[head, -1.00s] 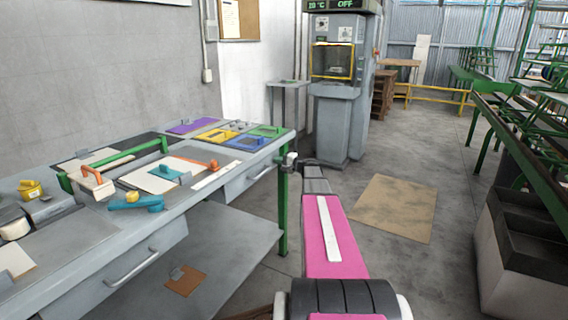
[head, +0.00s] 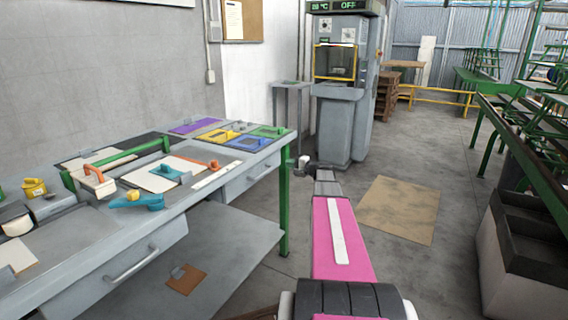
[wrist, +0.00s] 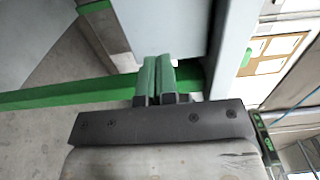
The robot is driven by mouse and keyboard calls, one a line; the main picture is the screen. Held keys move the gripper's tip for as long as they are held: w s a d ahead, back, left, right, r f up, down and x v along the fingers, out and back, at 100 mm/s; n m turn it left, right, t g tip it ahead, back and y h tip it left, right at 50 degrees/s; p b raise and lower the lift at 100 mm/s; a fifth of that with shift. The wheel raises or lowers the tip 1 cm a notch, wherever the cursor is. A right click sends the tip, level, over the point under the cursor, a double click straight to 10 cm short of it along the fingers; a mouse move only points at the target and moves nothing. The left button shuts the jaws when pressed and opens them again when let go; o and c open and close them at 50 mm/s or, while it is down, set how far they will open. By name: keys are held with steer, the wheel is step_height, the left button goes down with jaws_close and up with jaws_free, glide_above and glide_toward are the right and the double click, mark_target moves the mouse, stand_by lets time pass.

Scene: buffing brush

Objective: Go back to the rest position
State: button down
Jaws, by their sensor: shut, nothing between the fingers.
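My gripper (wrist: 158,78) shows in the wrist view with its two green fingers side by side, shut and empty. Behind the fingers are a green bar and the grey side of the workbench. In the head view my pink arm reaches forward to the right of the workbench (head: 215,208), and its end (head: 303,162) is beside the bench's right end near the green leg. The fingers are too small to make out there.
On the bench lie a teal tool (head: 137,201), a green-handled frame (head: 112,158), a yellow item (head: 34,188) and coloured trays (head: 257,138). A grey machine (head: 340,115) stands behind. Dark bins (head: 530,235) stand at right. The floor between is open, with a brown mat (head: 400,209).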

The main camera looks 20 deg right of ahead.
steer(key=v, duration=0.8)
steer(key=s+a+f+n+g+h, duration=0.15)
steer(key=s+a+f+g, duration=0.35)
steer(key=a, duration=0.6)
steer(key=s+a+f+n+g+h, duration=0.1)
steer(key=s+a+f+n+g, duration=0.4)
steer(key=a, duration=0.6)
steer(key=s+a+f+n+g+h, duration=0.1)
steer(key=s+a+f+h, duration=0.2)
steer(key=s, duration=0.6)
steer(key=s+a+f+n+g+h, duration=0.2)
steer(key=s+a+f+h, duration=0.2)
steer(key=s, duration=0.5)
steer(key=shift+a+g+h, duration=0.3)
steer(key=shift+a+h, duration=0.55)
steer(key=shift+h, duration=0.3)
steer(key=shift+s+f, duration=0.15)
